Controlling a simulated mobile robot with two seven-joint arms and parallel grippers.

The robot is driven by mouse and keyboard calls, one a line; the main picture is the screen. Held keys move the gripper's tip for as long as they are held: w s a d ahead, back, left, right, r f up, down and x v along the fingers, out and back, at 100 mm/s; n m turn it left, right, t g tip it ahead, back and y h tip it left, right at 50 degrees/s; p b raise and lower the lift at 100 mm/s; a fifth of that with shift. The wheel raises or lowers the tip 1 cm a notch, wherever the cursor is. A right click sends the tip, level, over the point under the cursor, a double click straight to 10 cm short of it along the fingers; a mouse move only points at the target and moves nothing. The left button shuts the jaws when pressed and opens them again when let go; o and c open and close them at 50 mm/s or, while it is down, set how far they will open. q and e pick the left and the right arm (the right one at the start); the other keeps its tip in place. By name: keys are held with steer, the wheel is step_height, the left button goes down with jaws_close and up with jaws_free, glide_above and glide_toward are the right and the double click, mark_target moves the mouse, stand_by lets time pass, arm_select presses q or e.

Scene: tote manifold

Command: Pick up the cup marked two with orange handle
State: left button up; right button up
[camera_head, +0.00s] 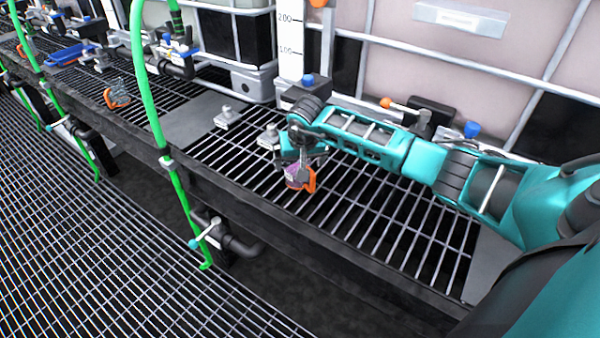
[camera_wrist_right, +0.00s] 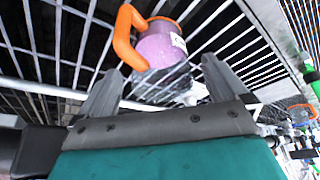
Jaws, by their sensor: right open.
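A clear cup with purple contents and an orange handle (camera_head: 299,178) is at my right gripper (camera_head: 295,158), over the grating shelf. In the right wrist view the same cup (camera_wrist_right: 165,50) shows between and beyond the two spread fingers, its orange handle to the left. A white label is on its side, but I cannot read its mark. The right gripper is open; I cannot tell whether a finger touches the cup. Another clear cup with an orange handle (camera_head: 118,95) stands farther left on the shelf. My left gripper is not in view.
Small metal fittings (camera_head: 228,117) stand on the shelf left of the gripper. Green hoses (camera_head: 150,80) hang over the shelf's front edge. White-framed tanks (camera_head: 440,60) with valves stand close behind. The grating right of the cup is clear.

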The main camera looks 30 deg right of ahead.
steer(key=shift+x, duration=1.4)
steer(key=shift+s, duration=0.1)
steer(key=c, duration=1.2)
steer(key=shift+r, duration=0.1)
